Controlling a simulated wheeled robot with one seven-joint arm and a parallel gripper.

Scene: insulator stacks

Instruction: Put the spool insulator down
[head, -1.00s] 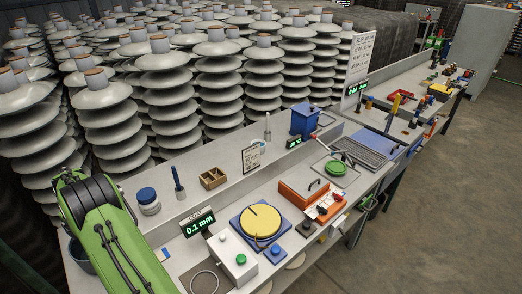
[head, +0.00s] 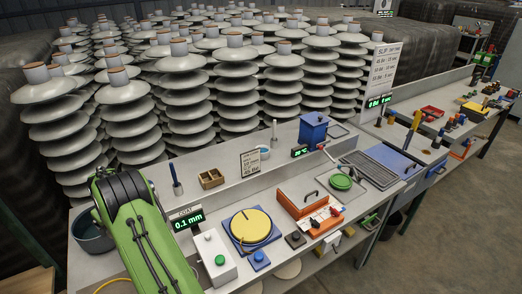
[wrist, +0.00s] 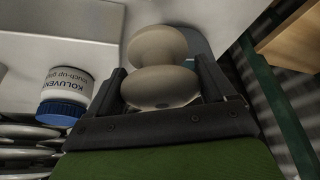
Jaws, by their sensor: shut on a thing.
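The spool insulator (wrist: 162,88) shows in the wrist view as a pale beige-grey, glossy piece with two rounded bulges and a narrow waist. My gripper (wrist: 160,70) is shut on it, with one dark finger on each side. In the head view my green arm reaches over the left end of the bench, and its bulk hides the gripper and the spool. I cannot tell how far the spool is above the surface.
A white touch-up paint jar (wrist: 65,97) with a blue lid is beside the gripper in the wrist view. A dark round pot (head: 88,240) stands at the bench's left end. A coat readout (head: 186,220), a button box (head: 214,262) and a yellow disc (head: 250,226) stand right of my arm.

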